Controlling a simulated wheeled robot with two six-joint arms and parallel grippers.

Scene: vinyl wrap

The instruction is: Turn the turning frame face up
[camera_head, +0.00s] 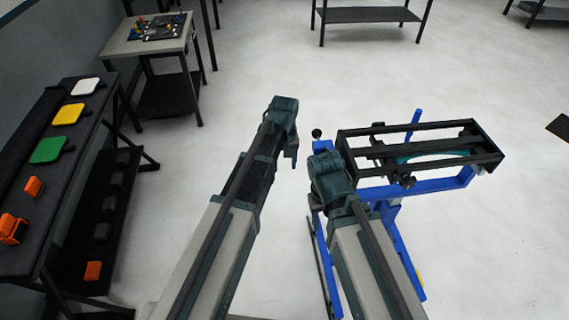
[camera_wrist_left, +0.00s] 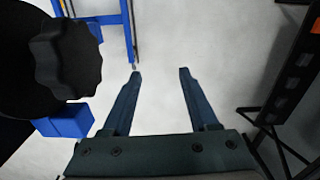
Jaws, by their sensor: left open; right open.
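The turning frame (camera_head: 486,141) is a black rectangular frame with crossbars and a teal piece inside, on a blue stand (camera_head: 440,184) at the right of the head view. A black round knob (camera_head: 317,133) stands at the stand's left end. A large dark knob (camera_wrist_left: 66,55) fills the upper left of the left wrist view, beside my left gripper (camera_wrist_left: 160,74). My left gripper is open and empty, its fingers pointing down at the floor, left of the stand in the head view (camera_head: 294,158). My right gripper (camera_head: 322,147) is by the frame's left end, its fingers mostly hidden by its own wrist.
A black shelf rack (camera_head: 88,120) at the left holds white, yellow, green and orange items. A table with tools (camera_head: 150,42) stands at the back left.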

